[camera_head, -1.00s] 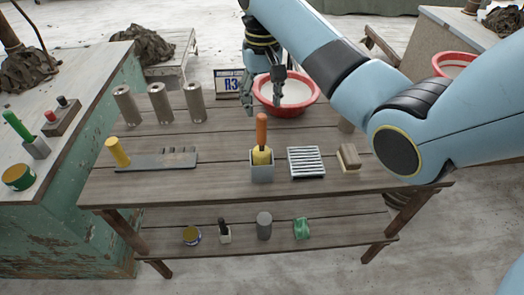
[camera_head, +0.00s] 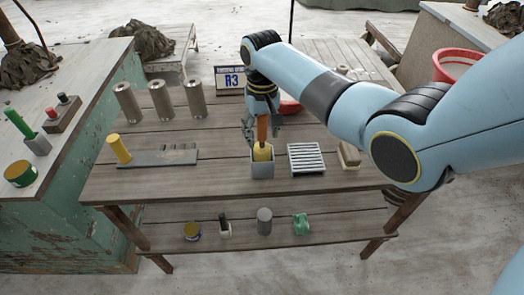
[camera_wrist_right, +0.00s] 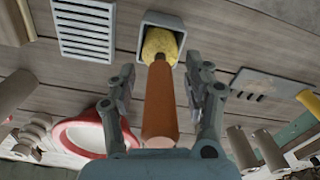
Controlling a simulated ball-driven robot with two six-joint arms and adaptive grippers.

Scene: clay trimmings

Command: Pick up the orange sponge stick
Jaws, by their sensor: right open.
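The orange sponge stick (camera_head: 262,132) stands upright in a grey square holder (camera_head: 263,171) near the table's front edge. In the right wrist view its orange handle (camera_wrist_right: 159,108) points toward the camera, with the yellow sponge head in the holder (camera_wrist_right: 151,17). My right gripper (camera_head: 261,127) is open, above the holder, with its fingers on either side of the handle. The fingers also show in the right wrist view (camera_wrist_right: 160,84), with gaps between them and the stick. The head view partly hides the handle's upper end behind the gripper. My left gripper is not in view.
A white slatted rack (camera_head: 306,159) and a wooden block (camera_head: 349,156) stand right of the holder. A dark grey board (camera_head: 160,159) and a yellow cylinder (camera_head: 118,149) are to its left. A red bowl (camera_head: 289,107) is behind my arm.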

